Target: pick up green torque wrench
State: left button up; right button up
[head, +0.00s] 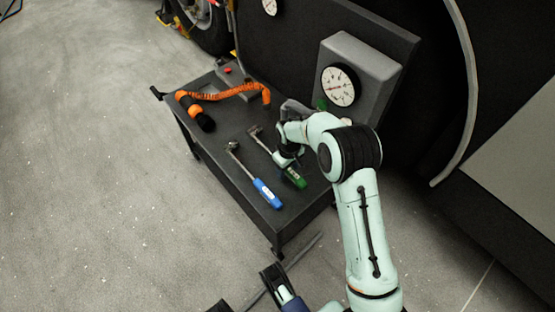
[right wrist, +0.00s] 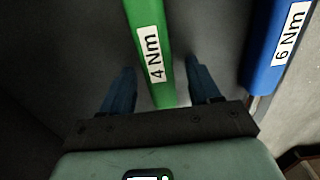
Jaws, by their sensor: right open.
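The green torque wrench lies on the dark cart, its green handle (head: 295,178) near the right edge and its metal head by the middle of the top. My right gripper (head: 287,160) is over this wrench and hides part of its shaft. In the right wrist view the green handle (right wrist: 150,45), labelled 4 Nm, runs between the two blue fingers of my right gripper (right wrist: 163,88). The fingers are open, with a gap on each side of the handle. Parts that look like my left gripper (head: 272,280) show at the bottom of the head view, mostly cut off.
A blue torque wrench (head: 266,193) lies left of the green one; its blue handle (right wrist: 275,45) reads 6 Nm. An orange coiled hose (head: 225,93) lies farther back on the cart (head: 225,165). A grey box with a round dial (head: 341,86) stands behind my right arm.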

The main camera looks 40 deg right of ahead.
grip_shut()
jog(key=shift+r, duration=0.1)
